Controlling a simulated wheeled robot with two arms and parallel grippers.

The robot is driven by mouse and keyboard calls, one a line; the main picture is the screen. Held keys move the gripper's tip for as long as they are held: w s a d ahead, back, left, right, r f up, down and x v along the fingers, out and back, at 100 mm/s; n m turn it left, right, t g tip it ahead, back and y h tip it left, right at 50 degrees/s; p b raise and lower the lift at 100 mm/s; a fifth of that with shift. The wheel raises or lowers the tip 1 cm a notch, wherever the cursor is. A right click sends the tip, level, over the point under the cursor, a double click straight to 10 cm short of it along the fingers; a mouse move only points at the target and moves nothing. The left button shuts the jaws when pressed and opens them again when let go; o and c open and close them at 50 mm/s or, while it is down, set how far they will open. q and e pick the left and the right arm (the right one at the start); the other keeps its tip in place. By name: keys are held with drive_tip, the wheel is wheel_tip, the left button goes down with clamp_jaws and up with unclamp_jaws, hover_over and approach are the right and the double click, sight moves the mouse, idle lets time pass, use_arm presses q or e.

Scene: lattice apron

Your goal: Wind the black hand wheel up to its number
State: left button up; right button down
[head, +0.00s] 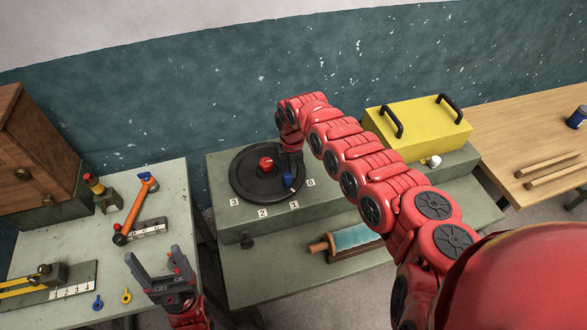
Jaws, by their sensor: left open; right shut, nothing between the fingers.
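The black hand wheel (247,185) lies flat on a grey-green bench in the middle of the head view, with a red hub (266,163) at its centre. Number plates 3, 2, 1 and 0 run along its front edge, from 3 (234,202) at left to 0 (310,182) at right. A blue knob (287,176) stands on the wheel's right side, near 0 and 1. My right gripper (292,164) is shut and points down just behind the knob; whether they touch is unclear. My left gripper (156,262) is open and empty over the left bench's front right.
The left bench (60,250) holds an orange lever (136,207), a red-and-yellow knob post (94,184) and a numbered slider (52,280). A yellow box (417,125) with black handles stands right of the wheel, behind my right arm. A blue roller (352,238) lies on the lower shelf.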

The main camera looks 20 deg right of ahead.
drive_tip(key=shift+s+a+p, duration=0.4)
drive_tip(key=shift+a+p, duration=0.1)
drive_tip(key=shift+a, duration=0.25)
idle(1.7)
drive_tip(key=shift+w+d, duration=0.1)
drive_tip(key=shift+d, duration=0.05)
drive_tip(key=shift+w+d+f+b, duration=0.15)
drive_tip(key=shift+w+d+b, duration=0.1)
drive_tip(key=shift+d+b, duration=0.45)
drive_tip(key=shift+w+d+b, duration=0.2)
drive_tip(key=shift+d+b, duration=0.2)
drive_tip(key=shift+d, duration=0.15)
wheel_tip(320, 180, up, 8)
drive_tip(key=p, duration=0.5)
idle(0.4)
